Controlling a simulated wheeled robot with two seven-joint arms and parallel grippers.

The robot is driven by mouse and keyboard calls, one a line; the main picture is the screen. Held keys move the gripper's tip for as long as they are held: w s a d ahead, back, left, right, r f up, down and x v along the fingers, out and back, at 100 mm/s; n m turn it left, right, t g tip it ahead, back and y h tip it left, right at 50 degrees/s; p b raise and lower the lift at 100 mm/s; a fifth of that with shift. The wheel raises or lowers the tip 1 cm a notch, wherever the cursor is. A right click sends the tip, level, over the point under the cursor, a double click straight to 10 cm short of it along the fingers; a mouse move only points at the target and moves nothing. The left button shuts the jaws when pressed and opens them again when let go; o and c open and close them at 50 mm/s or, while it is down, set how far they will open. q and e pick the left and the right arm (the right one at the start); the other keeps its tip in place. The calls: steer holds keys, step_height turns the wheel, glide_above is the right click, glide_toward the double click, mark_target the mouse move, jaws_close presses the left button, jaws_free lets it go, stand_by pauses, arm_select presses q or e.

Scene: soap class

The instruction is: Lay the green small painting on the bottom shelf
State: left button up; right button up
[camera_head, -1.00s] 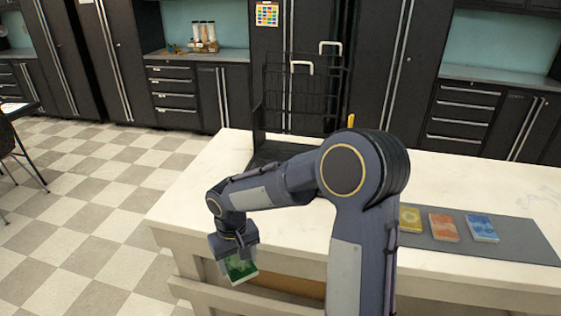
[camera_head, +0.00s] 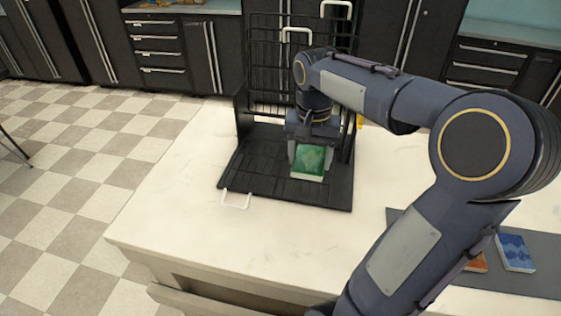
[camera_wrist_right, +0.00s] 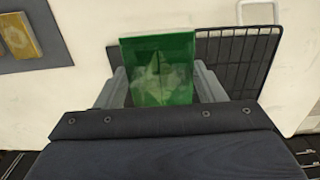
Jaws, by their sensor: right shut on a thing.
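The green small painting (camera_head: 312,161) is held by my right gripper (camera_head: 311,147), whose fingers are shut on its sides. In the right wrist view the painting (camera_wrist_right: 160,68) shows between the two fingers of the gripper (camera_wrist_right: 163,85). In the head view it appears over the black wire rack's bottom shelf (camera_head: 262,165), toward its right side. I cannot tell whether the painting touches the shelf. My left gripper is not in view.
The rack's wire back (camera_head: 265,60) and white hooks (camera_head: 296,35) rise behind. A white handle (camera_head: 236,199) sits at the shelf's front edge. A blue painting (camera_head: 515,252) lies on a grey mat (camera_head: 540,279) at right. The white tabletop (camera_head: 165,200) is clear at left.

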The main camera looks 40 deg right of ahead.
steer(key=w+f+p, duration=0.1)
steer(key=w+f, duration=0.1)
steer(key=w, duration=0.3)
steer(key=p, duration=0.2)
glide_above(278, 177)
step_height(278, 177, down, 6)
steer(key=shift+f, duration=0.15)
step_height(278, 177, down, 3)
steer(key=shift+f, duration=0.1)
steer(key=shift+f, duration=0.15)
steer(key=o, duration=0.5)
steer(key=shift+f+b, duration=0.1)
steer(key=shift+b, duration=0.2)
steer(key=o, duration=0.4)
steer(key=shift+o, duration=0.2)
